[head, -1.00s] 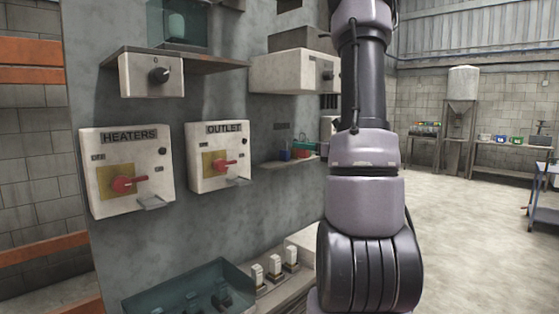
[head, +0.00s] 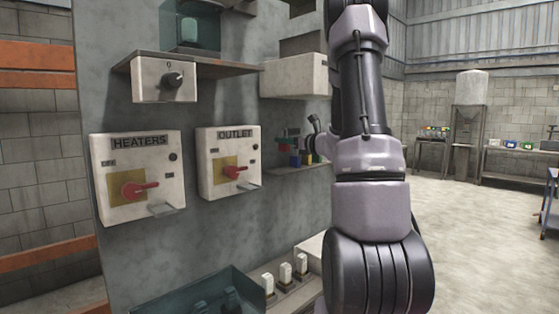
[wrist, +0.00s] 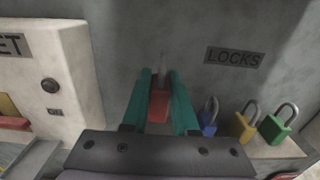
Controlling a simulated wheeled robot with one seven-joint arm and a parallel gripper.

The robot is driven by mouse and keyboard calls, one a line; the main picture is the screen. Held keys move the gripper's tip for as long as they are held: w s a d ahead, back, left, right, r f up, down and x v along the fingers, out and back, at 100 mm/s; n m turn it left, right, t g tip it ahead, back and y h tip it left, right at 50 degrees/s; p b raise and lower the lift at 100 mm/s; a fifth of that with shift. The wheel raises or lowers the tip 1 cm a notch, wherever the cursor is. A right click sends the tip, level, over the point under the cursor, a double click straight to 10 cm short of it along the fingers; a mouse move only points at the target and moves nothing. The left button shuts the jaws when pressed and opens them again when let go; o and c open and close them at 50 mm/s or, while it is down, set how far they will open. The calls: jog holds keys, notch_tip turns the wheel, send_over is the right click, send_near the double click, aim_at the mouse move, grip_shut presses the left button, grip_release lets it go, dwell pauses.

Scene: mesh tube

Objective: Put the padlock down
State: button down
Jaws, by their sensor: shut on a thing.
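A red padlock (wrist: 159,104) is between the teal fingers of my gripper (wrist: 160,84) in the wrist view, its grey shackle pointing away toward the grey wall. The gripper is shut on it. In the head view the gripper (head: 287,134) and the small red padlock (head: 283,144) show above the left part of the small shelf (head: 290,170). In the wrist view a blue padlock (wrist: 208,117), a yellow padlock (wrist: 245,124) and a green padlock (wrist: 278,126) stand on the shelf to the right of the gripper, under a LOCKS label (wrist: 234,57). Whether the red padlock touches the shelf is hidden.
The OUTLET switch box (head: 229,164) stands out from the wall left of the gripper and also shows in the wrist view (wrist: 55,75). The HEATERS box (head: 138,178) is farther left. A teal tray (head: 205,293) lies below.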

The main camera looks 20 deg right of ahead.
aim_at(280, 146)
jog(key=shift+x, duration=1)
notch_tip(280, 146, down, 2)
jog(key=shift+w+f, duration=0.15)
jog(key=shift+w+a+f, duration=0.1)
jog(key=shift+w+f, duration=0.05)
jog(key=shift+f, duration=2.2)
jog(key=shift+f, duration=0.15)
jog(key=c, duration=0.7)
grip_release()
